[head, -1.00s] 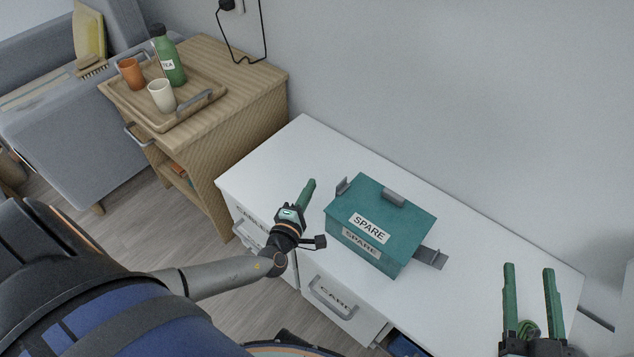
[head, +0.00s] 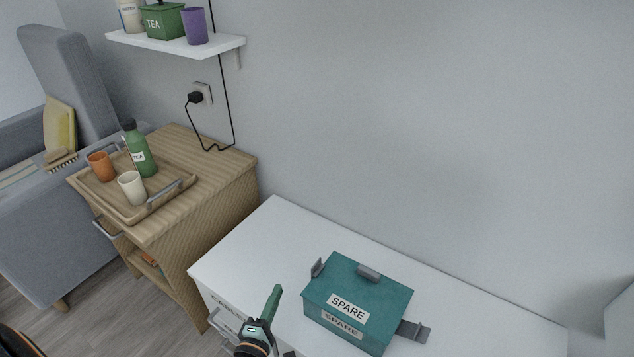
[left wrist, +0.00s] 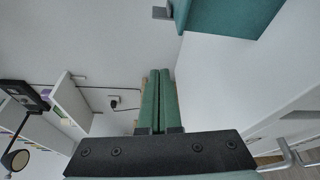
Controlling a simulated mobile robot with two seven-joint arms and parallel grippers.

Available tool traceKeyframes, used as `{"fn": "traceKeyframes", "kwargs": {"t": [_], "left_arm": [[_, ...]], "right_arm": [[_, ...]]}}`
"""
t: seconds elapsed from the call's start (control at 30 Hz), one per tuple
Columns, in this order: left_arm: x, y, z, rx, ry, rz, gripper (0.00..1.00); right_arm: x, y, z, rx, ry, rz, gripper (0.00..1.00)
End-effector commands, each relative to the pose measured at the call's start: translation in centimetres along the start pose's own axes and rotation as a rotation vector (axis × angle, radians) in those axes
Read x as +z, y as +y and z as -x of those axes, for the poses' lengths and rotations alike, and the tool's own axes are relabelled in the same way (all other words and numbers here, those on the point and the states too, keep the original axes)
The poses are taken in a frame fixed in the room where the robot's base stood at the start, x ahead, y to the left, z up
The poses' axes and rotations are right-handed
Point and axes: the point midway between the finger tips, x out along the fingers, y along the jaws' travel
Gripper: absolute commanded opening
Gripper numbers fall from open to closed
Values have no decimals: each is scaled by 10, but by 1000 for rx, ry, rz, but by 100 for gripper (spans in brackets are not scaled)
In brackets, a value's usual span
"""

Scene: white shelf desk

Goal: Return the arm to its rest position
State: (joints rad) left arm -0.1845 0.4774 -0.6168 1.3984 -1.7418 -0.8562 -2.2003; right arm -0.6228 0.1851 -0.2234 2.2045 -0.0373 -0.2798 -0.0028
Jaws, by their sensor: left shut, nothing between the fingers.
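My left gripper (head: 273,302) shows at the bottom of the head view, over the front left part of the white desk. Its green fingers (left wrist: 160,98) lie together in the left wrist view, shut with nothing between them. A closed teal box (head: 358,300) labelled SPARE stands on the desk to the right of the gripper, apart from it. Part of this box also shows at the top of the left wrist view (left wrist: 225,15). My right gripper is not in view.
The white desk (head: 275,225) has clear top left of and behind the box. A wooden cabinet (head: 215,185) with a tray (head: 160,203) of cups and a bottle (head: 139,150) stands at left. A wall shelf (head: 180,44) holds containers. A cable hangs from a socket.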

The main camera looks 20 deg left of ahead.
Motion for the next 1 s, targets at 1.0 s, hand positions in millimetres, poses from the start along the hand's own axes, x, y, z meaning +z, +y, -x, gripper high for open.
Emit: {"fn": "traceKeyframes", "kwargs": {"t": [1.0], "left_arm": [[127, 33, 84, 246, -695, -2598, 0]], "right_arm": [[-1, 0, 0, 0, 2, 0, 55]]}}
